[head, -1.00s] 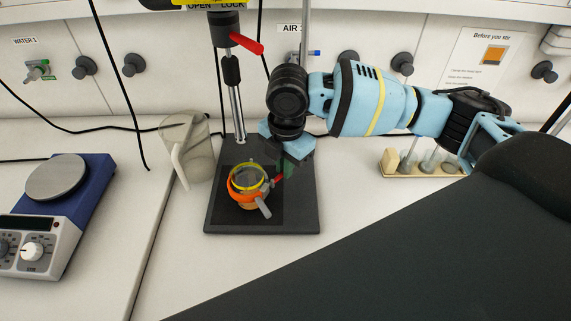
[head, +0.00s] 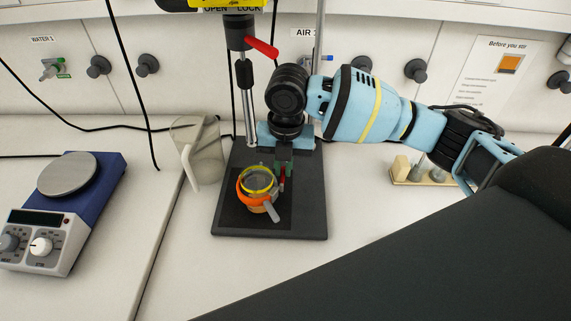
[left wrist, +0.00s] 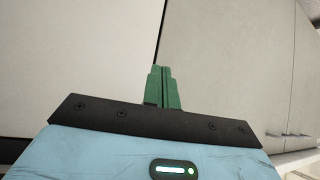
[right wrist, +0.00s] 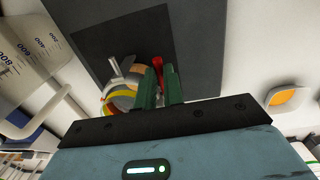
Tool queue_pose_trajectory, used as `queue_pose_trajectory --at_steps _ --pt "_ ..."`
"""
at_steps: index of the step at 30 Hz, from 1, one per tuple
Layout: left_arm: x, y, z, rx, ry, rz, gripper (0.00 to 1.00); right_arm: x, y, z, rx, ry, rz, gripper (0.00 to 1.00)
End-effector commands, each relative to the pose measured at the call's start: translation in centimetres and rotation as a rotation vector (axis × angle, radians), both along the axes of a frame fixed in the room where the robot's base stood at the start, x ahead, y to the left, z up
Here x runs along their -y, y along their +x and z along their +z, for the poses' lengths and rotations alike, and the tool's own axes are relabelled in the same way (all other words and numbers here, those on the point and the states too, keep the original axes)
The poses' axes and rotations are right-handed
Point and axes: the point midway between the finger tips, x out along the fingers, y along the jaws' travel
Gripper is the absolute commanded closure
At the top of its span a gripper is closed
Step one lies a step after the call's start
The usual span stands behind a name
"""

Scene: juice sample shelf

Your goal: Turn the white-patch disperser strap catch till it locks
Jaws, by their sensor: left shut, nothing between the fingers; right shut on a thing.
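A glass vessel with a yellow rim (head: 257,179) stands on the black stand plate (head: 312,219), with an orange strap (head: 243,195) around it. A grey lever (head: 272,212) sticks out at its front. My right gripper (head: 284,167) points down just behind and right of the vessel. Its green fingers (right wrist: 160,88) are shut on a red catch piece (right wrist: 157,68), which also shows in the head view (head: 282,182). The fingers partly hide it. I cannot make out a white patch on it. My left gripper (left wrist: 163,82) is shut and empty, in front of pale panels.
A red handle (head: 262,47) sticks out under the yellow OPEN LOCK label above the stand. A clear jug (head: 205,155) stands left of the stand plate, a blue hotplate (head: 100,175) further left. A small rack (head: 415,172) is at the right.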

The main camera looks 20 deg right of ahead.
Motion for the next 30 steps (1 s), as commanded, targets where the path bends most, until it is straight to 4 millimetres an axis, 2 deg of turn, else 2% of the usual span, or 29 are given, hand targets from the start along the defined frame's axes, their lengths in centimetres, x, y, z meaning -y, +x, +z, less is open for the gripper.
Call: queue_pose_trajectory --at_steps 18,19,24,30 --pt "0.06 -0.01 0.01 0.0 -0.001 0.001 1.0 -0.23 0.09 0.12 0.002 0.001 0.047 1.0" --pt "0.06 -0.01 0.01 0.0 -0.001 0.001 1.0 -0.23 0.09 0.12 0.002 0.002 0.047 0.89" --pt "0.07 -0.02 0.03 0.0 -0.002 0.002 1.0 -0.25 0.1 0.11 0.002 0.002 0.047 0.69" --pt "0.11 -0.02 0.02 -0.001 -0.003 0.003 1.0 -0.36 0.09 0.1 0.003 0.005 0.047 0.69"
